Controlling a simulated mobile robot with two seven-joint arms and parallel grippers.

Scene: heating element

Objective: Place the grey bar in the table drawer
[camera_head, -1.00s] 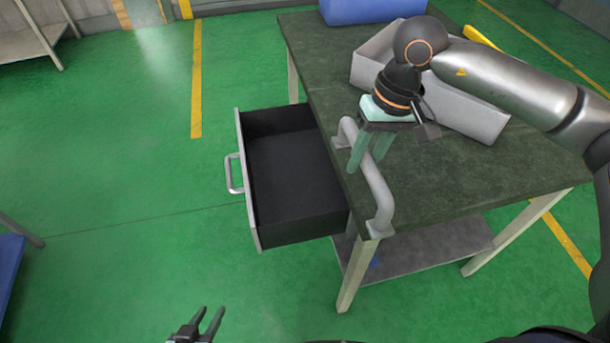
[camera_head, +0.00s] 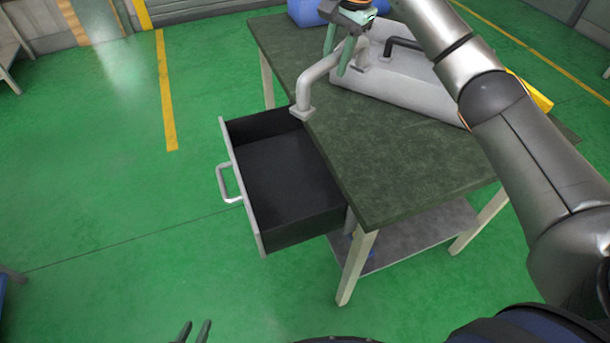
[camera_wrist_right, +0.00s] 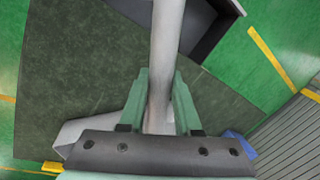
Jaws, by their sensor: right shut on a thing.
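The grey bar (camera_head: 322,76), a pipe with bent flanged ends, is held above the table's left edge. One flanged end hangs near the drawer's back corner. My right gripper (camera_head: 339,55) is shut on the bar. In the right wrist view the bar (camera_wrist_right: 166,50) runs between the two green fingers (camera_wrist_right: 161,95). The table drawer (camera_head: 290,180) is pulled out at the table's left side, with a dark, empty inside and a grey handle. My left gripper (camera_head: 194,331) is low at the bottom edge, empty, its two fingertips apart.
The dark green table (camera_head: 400,165) has its near part clear. Green floor lies open left of the drawer.

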